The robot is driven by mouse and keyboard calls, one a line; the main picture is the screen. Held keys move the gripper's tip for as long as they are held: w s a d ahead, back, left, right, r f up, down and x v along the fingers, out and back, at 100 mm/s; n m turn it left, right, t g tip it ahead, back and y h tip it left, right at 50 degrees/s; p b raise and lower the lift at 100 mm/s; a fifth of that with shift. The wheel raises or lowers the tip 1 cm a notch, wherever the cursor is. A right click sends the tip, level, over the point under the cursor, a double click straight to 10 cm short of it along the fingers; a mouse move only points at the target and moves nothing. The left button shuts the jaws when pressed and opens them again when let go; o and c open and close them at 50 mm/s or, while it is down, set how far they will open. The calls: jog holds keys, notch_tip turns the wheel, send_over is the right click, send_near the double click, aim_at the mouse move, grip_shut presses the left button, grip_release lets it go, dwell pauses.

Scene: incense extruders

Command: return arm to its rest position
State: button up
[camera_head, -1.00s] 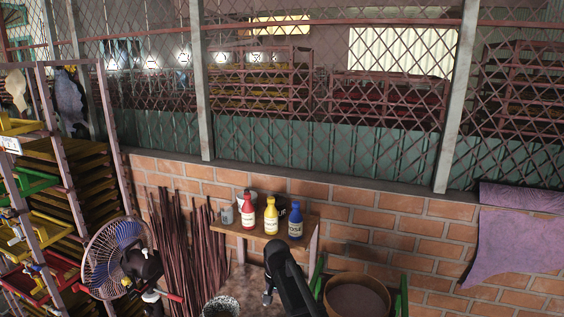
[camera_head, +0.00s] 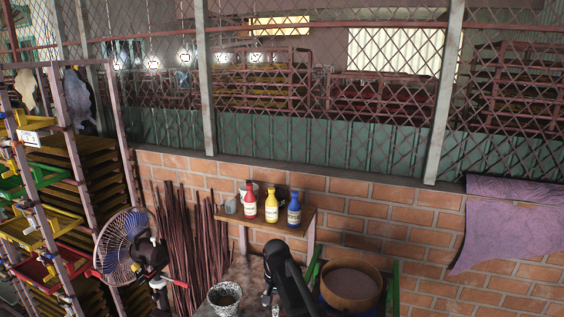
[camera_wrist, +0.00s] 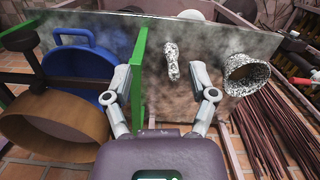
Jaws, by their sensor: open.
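My arm (camera_head: 284,277) shows at the bottom middle of the head view as a black link. In the wrist view my gripper (camera_wrist: 161,80) is open, with its two grey fingers spread apart and nothing between them. Beyond the fingers is a grey, stained tabletop (camera_wrist: 222,92). A small speckled piece (camera_wrist: 172,62) lies on it, in line with the gap and apart from the fingers. A speckled cup (camera_wrist: 247,74) is to the right; it also shows in the head view (camera_head: 224,298).
A brown round tub (camera_head: 351,286) stands right of the arm, beside a green frame (camera_head: 394,289). A small shelf (camera_head: 270,224) holds red, yellow and blue bottles (camera_head: 272,205). Dark sticks (camera_head: 187,245) and a fan (camera_head: 122,245) are to the left. A brick wall (camera_head: 400,215) is behind.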

jog(key=s+d+f+n+b, duration=0.1)
jog(key=s+d+f+b, duration=0.4)
jog(key=s+d, duration=0.2)
jog(key=s+d+f+n+t+b, duration=0.1)
jog(key=s+d+f+b, duration=0.4)
jog(key=d, duration=0.7)
jog(key=s, duration=0.2)
jog(key=shift+s, duration=0.4)
